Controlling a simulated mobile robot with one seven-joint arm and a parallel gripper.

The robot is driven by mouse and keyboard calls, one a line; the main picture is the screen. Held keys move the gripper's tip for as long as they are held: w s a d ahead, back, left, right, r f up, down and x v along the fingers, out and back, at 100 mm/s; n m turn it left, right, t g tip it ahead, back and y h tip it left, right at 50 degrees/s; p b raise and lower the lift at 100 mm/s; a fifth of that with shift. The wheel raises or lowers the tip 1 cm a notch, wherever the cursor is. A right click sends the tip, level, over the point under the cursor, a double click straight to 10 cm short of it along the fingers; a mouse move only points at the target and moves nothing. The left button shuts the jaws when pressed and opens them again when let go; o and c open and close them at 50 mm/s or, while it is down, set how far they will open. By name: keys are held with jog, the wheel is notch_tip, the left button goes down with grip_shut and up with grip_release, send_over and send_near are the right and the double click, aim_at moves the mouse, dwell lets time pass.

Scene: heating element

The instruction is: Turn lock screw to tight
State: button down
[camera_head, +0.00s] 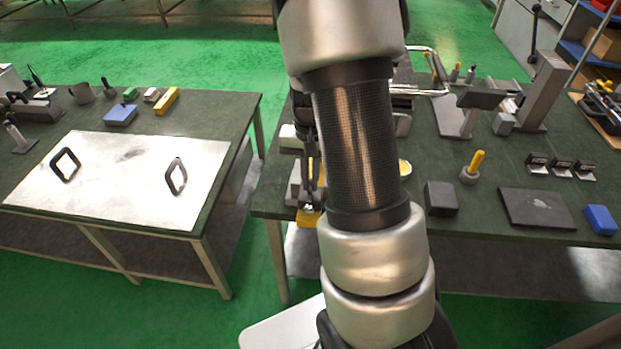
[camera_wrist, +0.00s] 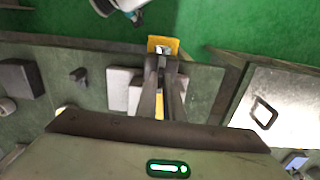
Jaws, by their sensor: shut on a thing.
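My gripper (camera_wrist: 163,62) reaches down to a yellow block (camera_wrist: 171,43) at the table's edge in the wrist view. Its two fingers are close together, shut on a small metal piece that looks like the lock screw; the fingertips mostly hide it. In the head view, my gripper (camera_head: 310,200) is left of my arm, with the yellow block (camera_head: 306,219) just below its tips. Whether the screw is loose or tight cannot be told.
Pale blocks (camera_wrist: 122,88) lie beside the fingers. Right of my arm on the dark green table are a dark block (camera_head: 441,198), a flat dark plate (camera_head: 537,208) and a bent metal tube (camera_head: 428,92). A left table holds a metal plate (camera_head: 120,180) with two handles.

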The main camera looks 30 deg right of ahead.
jog(key=c, duration=1.9)
grip_release()
jog(key=shift+o, duration=0.2)
notch_tip(320, 180, up, 18)
jog(key=p, duration=0.1)
jog(key=shift+f+p, duration=0.25)
jog(key=shift+p, duration=0.05)
